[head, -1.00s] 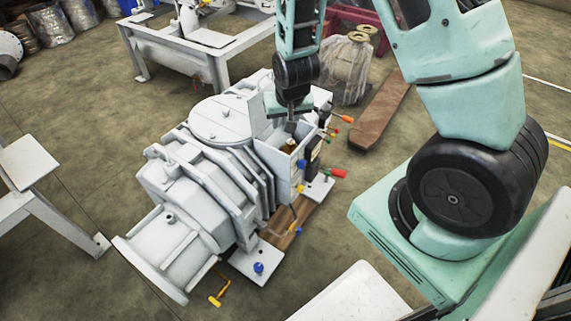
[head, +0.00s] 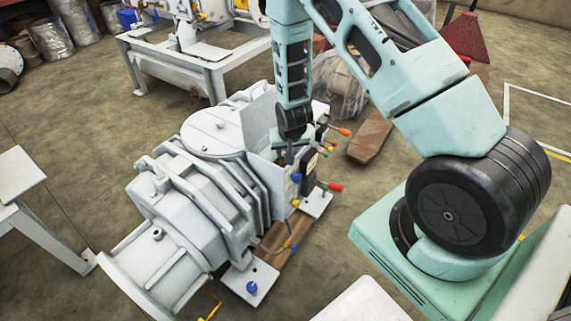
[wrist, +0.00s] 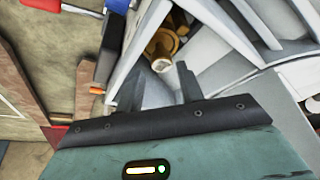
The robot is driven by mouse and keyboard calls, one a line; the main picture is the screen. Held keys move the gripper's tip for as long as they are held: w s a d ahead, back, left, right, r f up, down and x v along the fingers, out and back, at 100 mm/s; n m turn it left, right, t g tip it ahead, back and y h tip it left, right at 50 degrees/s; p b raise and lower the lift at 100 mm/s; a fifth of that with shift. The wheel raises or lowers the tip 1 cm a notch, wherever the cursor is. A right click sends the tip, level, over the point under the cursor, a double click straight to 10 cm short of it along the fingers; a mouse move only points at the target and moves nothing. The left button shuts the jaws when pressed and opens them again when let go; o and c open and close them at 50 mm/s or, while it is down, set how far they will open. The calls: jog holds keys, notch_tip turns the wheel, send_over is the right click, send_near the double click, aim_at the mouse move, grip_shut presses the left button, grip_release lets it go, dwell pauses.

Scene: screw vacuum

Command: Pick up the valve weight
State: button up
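A brass-coloured round piece (wrist: 162,45), which looks to be the valve weight, sits inside the open box on the pump in the wrist view. My gripper (wrist: 160,74) points at it with two dark fingers apart and a gap between them. The piece shows just beyond the fingertips, and nothing is visibly held. In the head view my gripper (head: 290,150) is down at the box on the right side of the large white pump (head: 205,190). The brass piece is hidden there.
Coloured levers, one with a red tip (head: 335,187), stick out right of the box. A raised white plate (head: 262,122) stands close left of my gripper. A white table frame (head: 180,60) and a wrapped part (head: 340,85) stand behind. Open floor lies left of the pump.

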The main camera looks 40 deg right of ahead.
jog(key=x, duration=0.4)
jog(key=shift+w+a+f+b, duration=0.1)
jog(key=shift+f+b, duration=0.1)
jog(key=shift+b, duration=0.2)
grip_shut()
